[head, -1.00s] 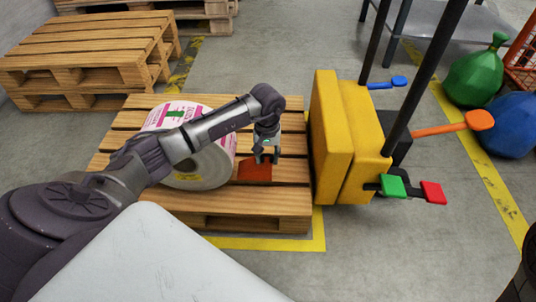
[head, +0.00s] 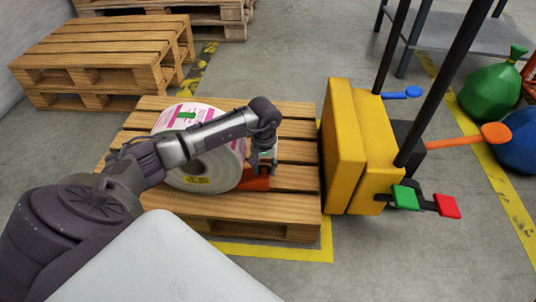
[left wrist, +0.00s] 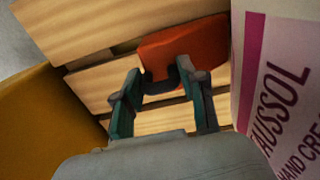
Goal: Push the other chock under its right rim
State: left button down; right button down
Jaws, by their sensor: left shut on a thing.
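The label roll (head: 218,164), white with pink print, lies on its side on the wooden pallet (head: 185,205). An orange-red wedge chock (head: 256,182) sits on the slats at the roll's right rim. My left gripper (head: 265,166) reaches down over it and is shut on it. In the left wrist view the chock (left wrist: 185,48) is at the fingertips, with a dark part between the fingers, and the printed roll (left wrist: 280,80) is close beside it. Whether the chock touches the roll is unclear. No other chock shows. My right gripper is out of view.
A yellow lifter (head: 345,150) with dark posts and coloured levers stands close to the pallet's right edge. Stacked pallets (head: 105,60) are at the back left. Green and blue sacks (head: 490,85) lie at the far right. Yellow lines mark the floor.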

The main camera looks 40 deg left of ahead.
pick_arm(q)
jog(key=c, duration=0.6)
grip_release()
notch_tip(320, 180, up, 12)
jog(key=shift+r, duration=0.1)
dwell(0.4)
